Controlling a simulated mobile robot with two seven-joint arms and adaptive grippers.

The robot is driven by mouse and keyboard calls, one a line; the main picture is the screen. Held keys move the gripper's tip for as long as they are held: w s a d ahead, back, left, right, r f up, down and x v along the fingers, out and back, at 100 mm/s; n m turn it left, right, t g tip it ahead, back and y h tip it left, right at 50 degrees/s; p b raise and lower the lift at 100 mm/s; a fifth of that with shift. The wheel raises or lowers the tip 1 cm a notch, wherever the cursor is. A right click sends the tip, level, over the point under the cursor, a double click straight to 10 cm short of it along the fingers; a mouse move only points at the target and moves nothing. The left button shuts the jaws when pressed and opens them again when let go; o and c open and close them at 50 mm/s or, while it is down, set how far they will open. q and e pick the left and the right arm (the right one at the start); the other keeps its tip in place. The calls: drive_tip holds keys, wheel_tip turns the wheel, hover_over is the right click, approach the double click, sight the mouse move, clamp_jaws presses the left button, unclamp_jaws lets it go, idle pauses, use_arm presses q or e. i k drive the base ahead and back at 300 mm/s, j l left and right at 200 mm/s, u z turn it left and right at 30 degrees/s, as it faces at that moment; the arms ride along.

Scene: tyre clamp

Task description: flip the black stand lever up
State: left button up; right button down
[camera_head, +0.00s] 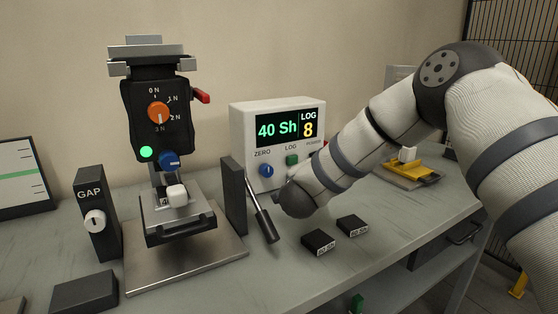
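The black stand lever (263,218) is a metal rod with a thick black handle. It starts at the black upright plate (233,195) on the right of the test stand and slopes down to the right, its handle end low over the bench. My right arm comes in from the right and ends in a dark rounded part (297,199) a little right of the lever, with a gap in the picture between them. No gripper fingers can be made out there, so open or shut does not show. My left gripper is not in view.
The stand's head has an orange dial (158,112) and a red side lever (201,96). A hardness display (279,118) stands behind my arm. Two small black blocks, one left (318,242) and one right (352,226), lie on the bench. A GAP block (97,215) stands left.

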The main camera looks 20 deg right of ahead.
sight(270, 231)
drive_tip(key=k, duration=1)
